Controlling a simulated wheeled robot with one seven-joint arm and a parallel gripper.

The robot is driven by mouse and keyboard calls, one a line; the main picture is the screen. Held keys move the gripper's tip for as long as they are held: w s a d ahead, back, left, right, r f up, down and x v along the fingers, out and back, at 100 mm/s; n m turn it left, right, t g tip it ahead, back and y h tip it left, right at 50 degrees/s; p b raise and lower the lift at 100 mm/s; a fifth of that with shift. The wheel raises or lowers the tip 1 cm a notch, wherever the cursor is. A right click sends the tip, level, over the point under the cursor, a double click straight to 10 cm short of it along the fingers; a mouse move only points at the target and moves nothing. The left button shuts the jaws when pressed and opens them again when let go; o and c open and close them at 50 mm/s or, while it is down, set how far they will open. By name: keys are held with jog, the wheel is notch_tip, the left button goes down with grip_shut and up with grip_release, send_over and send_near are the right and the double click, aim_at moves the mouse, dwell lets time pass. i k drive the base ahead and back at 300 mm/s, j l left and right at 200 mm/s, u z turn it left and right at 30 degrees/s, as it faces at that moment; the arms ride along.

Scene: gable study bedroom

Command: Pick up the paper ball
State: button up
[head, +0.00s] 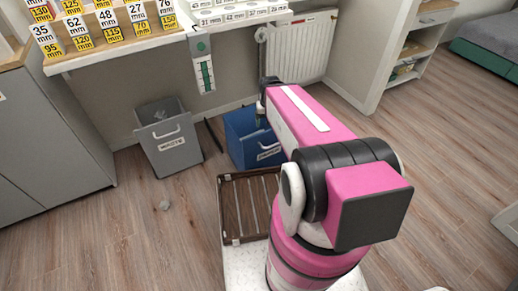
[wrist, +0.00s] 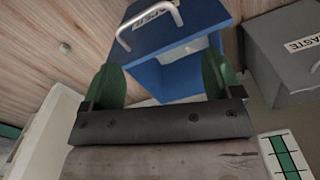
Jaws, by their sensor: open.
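A small crumpled grey-white paper ball (head: 164,205) lies on the wood floor at the left in the head view, in front of the grey bin. In the wrist view my gripper (wrist: 162,78) has its two green fingers wide apart with nothing held between them. The blue bin shows behind the fingers. My gripper is well away from the paper ball at the left. A small pale lump (wrist: 64,47) lies on the floor left of the blue bin in the wrist view; I cannot tell whether it is paper. My arm hides much of the gripper in the head view.
A grey bin labelled waste (head: 169,137) and a blue bin (head: 252,138) stand by the wall. A slatted brown tray (head: 231,210) sits on my base. A shelf with number cards (head: 112,52) hangs above. A grey cabinet (head: 45,135) stands left. The floor around the ball is clear.

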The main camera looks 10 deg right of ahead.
aim_at(164, 205)
jog(key=j+u, duration=0.7)
jog(key=u, duration=0.15)
jog(key=i+j+u, duration=0.15)
jog(key=j+u, duration=0.25)
jog(key=k+l+u, duration=0.15)
jog(key=l, duration=0.2)
jog(key=k+l+u, duration=0.15)
jog(key=l, duration=0.25)
jog(key=k+l+u, duration=0.25)
jog(key=k, duration=0.25)
jog(key=l, duration=0.1)
